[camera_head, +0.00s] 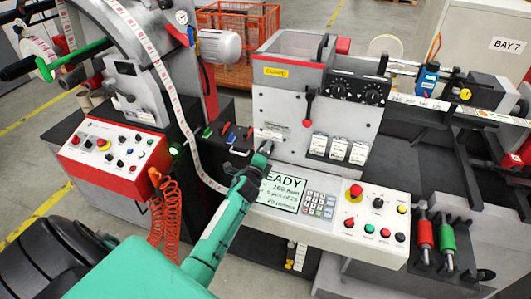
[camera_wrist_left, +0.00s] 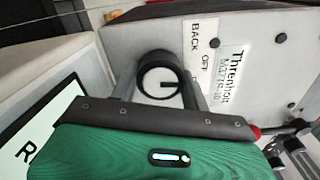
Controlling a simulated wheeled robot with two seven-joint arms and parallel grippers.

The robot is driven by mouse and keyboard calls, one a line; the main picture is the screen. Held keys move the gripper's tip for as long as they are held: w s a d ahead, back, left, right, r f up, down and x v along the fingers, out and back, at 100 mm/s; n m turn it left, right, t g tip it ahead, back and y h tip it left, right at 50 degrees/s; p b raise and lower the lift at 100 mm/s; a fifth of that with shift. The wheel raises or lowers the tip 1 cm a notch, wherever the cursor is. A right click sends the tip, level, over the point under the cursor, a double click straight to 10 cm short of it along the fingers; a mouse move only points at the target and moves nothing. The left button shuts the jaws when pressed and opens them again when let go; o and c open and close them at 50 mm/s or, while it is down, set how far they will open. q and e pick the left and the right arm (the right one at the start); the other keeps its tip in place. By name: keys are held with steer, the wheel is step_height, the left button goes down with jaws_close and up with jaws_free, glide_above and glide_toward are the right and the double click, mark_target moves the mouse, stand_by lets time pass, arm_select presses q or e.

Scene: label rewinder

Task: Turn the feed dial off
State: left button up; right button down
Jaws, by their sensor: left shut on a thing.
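The feed dial (camera_wrist_left: 160,82) is a round black knob with a pale face, on the grey front panel of the machine. Its dark pointer line points to the right in the left wrist view, towards a white plate (camera_wrist_left: 196,45) printed BACK and OFF. The rest of that plate is hidden behind my gripper. My left gripper (camera_wrist_left: 161,92) is shut on the dial, one finger on each side. In the head view my left gripper (camera_head: 266,147) meets the panel above the READY screen; the dial is mostly hidden there. My right gripper is not in view.
Below is a screen (camera_head: 281,191) with a keypad (camera_head: 318,204) and a red stop button (camera_head: 355,191). A red-tipped lever (camera_head: 308,108) hangs just right of my gripper. A paper web (camera_head: 172,92) runs down on the left. A red-edged control box (camera_head: 115,157) stands at left.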

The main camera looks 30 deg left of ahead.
arm_select(q)
steer(key=shift+n, duration=0.5)
steer(key=o, duration=1)
steer(key=shift+s, duration=0.1)
steer(key=b+v, duration=0.3)
steer(key=v, duration=0.9)
steer(key=shift+s+d+f+b, duration=0.1)
steer(key=shift+s+b, duration=0.15)
steer(key=shift+b, duration=0.05)
steer(key=shift+s+d, duration=0.15)
steer(key=shift+s, duration=0.45)
